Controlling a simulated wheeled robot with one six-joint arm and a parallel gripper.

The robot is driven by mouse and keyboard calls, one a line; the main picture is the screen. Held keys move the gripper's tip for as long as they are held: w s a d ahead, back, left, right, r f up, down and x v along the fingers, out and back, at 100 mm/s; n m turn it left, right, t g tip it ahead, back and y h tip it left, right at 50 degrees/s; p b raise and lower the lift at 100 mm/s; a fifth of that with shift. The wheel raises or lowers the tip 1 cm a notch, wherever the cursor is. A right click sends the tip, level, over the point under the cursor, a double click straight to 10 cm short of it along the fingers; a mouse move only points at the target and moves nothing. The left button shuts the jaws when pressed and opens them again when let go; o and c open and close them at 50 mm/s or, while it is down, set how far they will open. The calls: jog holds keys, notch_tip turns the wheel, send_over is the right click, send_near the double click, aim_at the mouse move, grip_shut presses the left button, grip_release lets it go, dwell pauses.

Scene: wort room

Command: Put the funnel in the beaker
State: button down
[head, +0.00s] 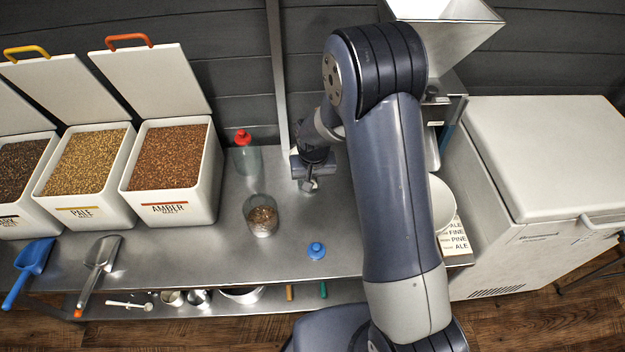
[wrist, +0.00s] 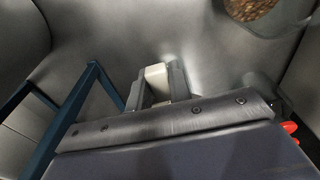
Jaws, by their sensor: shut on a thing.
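My gripper (head: 309,184) is low over the steel bench, right of a clear beaker (head: 262,222) with brown grain in it. In the wrist view my gripper (wrist: 157,88) is shut on a small pale thing (wrist: 156,74). Most of that thing is hidden by the fingers, and I cannot tell whether it is the funnel. The beaker's grain (wrist: 252,8) shows at the top right of the wrist view. I see no other loose funnel clearly.
A clear bottle with a red cap (head: 243,137) stands behind the beaker. A blue knobbed piece (head: 316,251) lies near the front edge. Open malt bins (head: 172,205) and scoops (head: 98,262) are at left. A steel hopper (head: 440,35) rises at right. Bench front is mostly clear.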

jog(key=shift+f, duration=0.1)
jog(key=c, duration=1.2)
grip_release()
notch_tip(320, 180, up, 11)
jog(key=s, duration=0.1)
jog(key=shift+f+p, duration=0.15)
jog(key=shift+p, duration=0.2)
jog(key=shift+f, duration=0.1)
jog(key=f, duration=0.7)
jog(key=w+f, duration=0.1)
jog(key=f, duration=0.3)
jog(key=shift+b, duration=0.35)
jog(key=shift+w+r+p, duration=0.1)
jog(key=shift+r+p, duration=0.55)
jog(key=shift+r, duration=0.25)
jog(key=shift+r+p, duration=0.65)
jog(key=shift+r, duration=0.15)
